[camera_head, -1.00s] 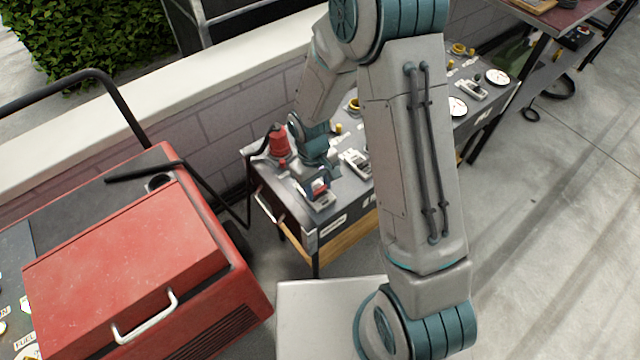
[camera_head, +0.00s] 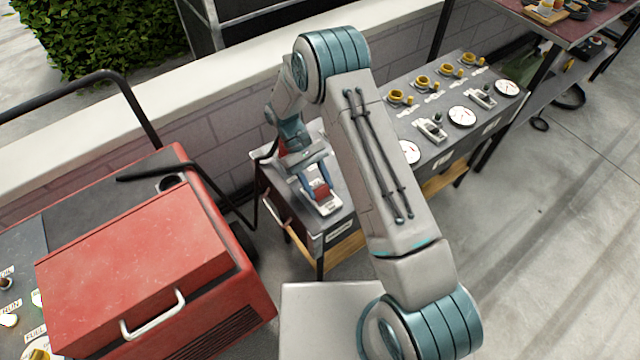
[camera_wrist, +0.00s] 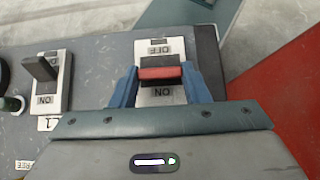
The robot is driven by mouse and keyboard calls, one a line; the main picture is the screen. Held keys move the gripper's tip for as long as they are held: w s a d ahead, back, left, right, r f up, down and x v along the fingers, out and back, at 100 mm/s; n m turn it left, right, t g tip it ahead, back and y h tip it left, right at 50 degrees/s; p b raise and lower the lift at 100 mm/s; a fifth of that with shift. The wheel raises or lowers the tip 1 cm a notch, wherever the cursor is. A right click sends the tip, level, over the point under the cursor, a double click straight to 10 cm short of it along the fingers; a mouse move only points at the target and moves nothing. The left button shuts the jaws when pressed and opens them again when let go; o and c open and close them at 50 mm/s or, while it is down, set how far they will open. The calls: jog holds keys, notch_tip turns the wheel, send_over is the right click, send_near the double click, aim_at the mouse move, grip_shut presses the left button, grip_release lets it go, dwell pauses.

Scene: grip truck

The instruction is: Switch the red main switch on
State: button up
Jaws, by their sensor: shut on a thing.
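The red main switch (camera_wrist: 160,73) sits on a white plate (camera_wrist: 152,46) marked OFF at the top edge and ON at the lower edge in the wrist view. Its red lever is a crossbar with a dark body behind it. My gripper (camera_wrist: 160,85) has a blue finger on each side of the lever and is shut on it. In the head view the red switch (camera_head: 321,190) shows at the near left end of the panel, with my gripper (camera_head: 312,180) over it. I cannot tell which way the lever is tilted.
A black lever switch (camera_wrist: 41,70) stands left of the red one in the wrist view. The panel (camera_head: 390,125) carries gauges, yellow knobs and more switches to the right. A red machine (camera_head: 140,260) stands at the left, with a low wall (camera_head: 190,90) behind.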

jog(key=shift+w+r, duration=0.15)
jog(key=shift+w, duration=0.05)
dwell(0.3)
jog(key=o, duration=1)
jog(key=shift+r, duration=0.45)
notch_tip(320, 180, up, 3)
jog(key=shift+r, duration=0.1)
jog(key=s+d+r, duration=0.1)
jog(key=d+r, duration=0.1)
jog(key=d, duration=0.1)
jog(key=s+d+r, duration=0.1)
jog(key=d+r, duration=0.1)
jog(key=d, duration=0.2)
jog(key=d+r, duration=0.2)
jog(key=d, duration=0.2)
jog(key=shift+s+d+r+b, duration=0.25)
jog(key=shift+s+r+b, duration=0.15)
